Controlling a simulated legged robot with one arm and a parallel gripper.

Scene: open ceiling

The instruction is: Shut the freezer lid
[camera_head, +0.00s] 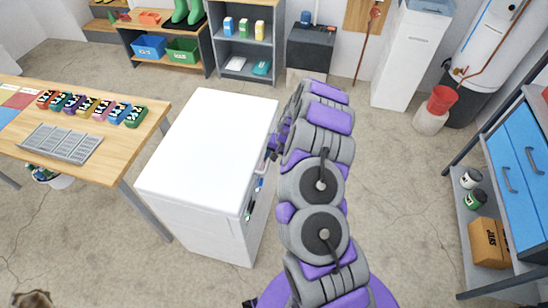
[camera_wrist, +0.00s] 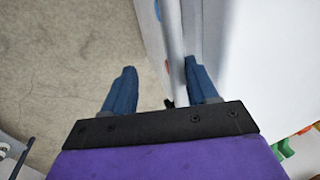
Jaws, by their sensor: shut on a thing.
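The white chest freezer (camera_head: 195,215) stands in the middle of the head view, beside the wooden table. Its lid (camera_head: 210,140) looks flat across the top; I cannot tell if a small gap remains along its edge. My gripper (camera_head: 272,146) is at the freezer's right side, partly hidden by my own arm. In the wrist view, the blue fingers of my gripper (camera_wrist: 160,67) lie either side of a pale handle bar (camera_wrist: 173,40), with the right finger close against it. The gripper is shut on this handle. The white freezer surface (camera_wrist: 260,65) fills the right of that view.
A wooden table (camera_head: 105,165) with a grey rack (camera_head: 60,143) and several colored small items stands at the left. Shelves (camera_head: 245,50) line the back wall. A blue-drawered workbench (camera_head: 515,160) stands at the right. The concrete floor (camera_head: 400,180) between freezer and workbench is clear.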

